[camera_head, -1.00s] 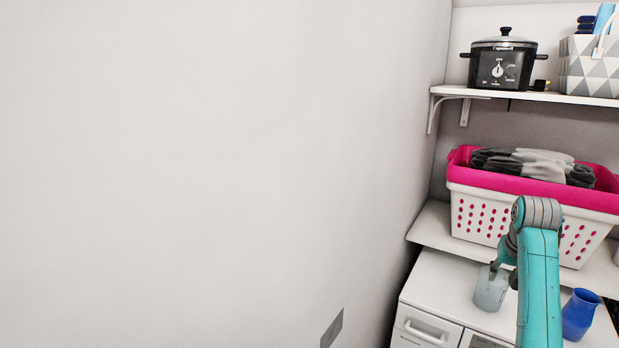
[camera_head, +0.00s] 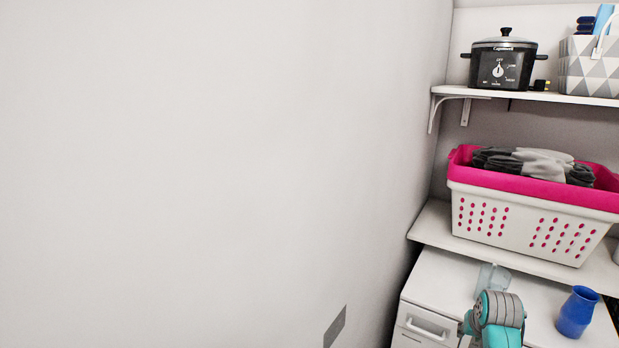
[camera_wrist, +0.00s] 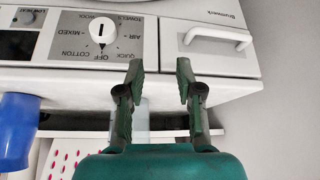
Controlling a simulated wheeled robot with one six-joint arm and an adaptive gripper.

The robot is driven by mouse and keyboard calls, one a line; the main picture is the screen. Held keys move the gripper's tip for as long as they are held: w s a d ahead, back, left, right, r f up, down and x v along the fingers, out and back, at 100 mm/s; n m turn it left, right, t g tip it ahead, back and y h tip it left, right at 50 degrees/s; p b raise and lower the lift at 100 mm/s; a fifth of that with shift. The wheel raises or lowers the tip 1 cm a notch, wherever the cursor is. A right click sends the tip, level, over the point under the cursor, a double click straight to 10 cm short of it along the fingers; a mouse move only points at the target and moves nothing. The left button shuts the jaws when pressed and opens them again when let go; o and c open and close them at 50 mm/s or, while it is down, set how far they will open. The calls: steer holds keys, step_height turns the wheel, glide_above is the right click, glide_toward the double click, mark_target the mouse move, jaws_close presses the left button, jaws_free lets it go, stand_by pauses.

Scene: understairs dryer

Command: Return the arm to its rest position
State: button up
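My gripper (camera_wrist: 160,75) is open in the wrist view, with its two dark green fingers apart and nothing held between the tips. It is in front of the white dryer (camera_wrist: 110,45), whose dial and drawer handle show upside down. In the head view, the teal and grey end of my arm is low at the right, in front of the dryer, and the fingers are mostly hidden. A clear cup (camera_head: 492,277) stands on the dryer top behind my arm. It shows faintly beyond the fingers in the wrist view (camera_wrist: 141,122).
A white and pink laundry basket (camera_head: 525,228) sits on the shelf above. A slow cooker (camera_head: 502,66) is on the top shelf. A bare wall (camera_head: 220,170) fills the left.

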steer(key=s+a+f+n+t, duration=0.1)
steer(key=s+a+f, duration=0.4)
steer(key=s+f, duration=0.15)
steer(key=s+a+f+t, duration=0.1)
steer(key=s+a+f, duration=0.35)
steer(key=f, duration=0.35)
steer(key=s+a+f+n+t, duration=0.15)
steer(key=s+a, duration=0.25)
steer(key=s, duration=0.4)
steer(key=s+a+f+t, duration=0.1)
steer(key=s+a+f, duration=0.2)
steer(key=s, duration=0.5)
steer(key=s+a+r+t+y, duration=0.15)
steer(key=s+r, duration=0.25)
steer(key=s, duration=0.4)
steer(key=s+a+r+n+t, duration=0.1)
steer(key=s+a+r, duration=0.2)
steer(key=s, duration=0.4)
steer(key=s+a+r+t, duration=0.15)
steer(key=s+r, duration=0.25)
steer(key=s, duration=0.4)
steer(key=s+a+r, duration=0.1)
steer(key=s+r, duration=0.5)
steer(key=r, duration=0.3)
steer(key=shift+s+n+y, duration=0.25)
steer(key=shift+n+y, duration=0.2)
steer(key=shift+a+r+t, duration=0.1)
steer(key=shift+t, duration=0.15)
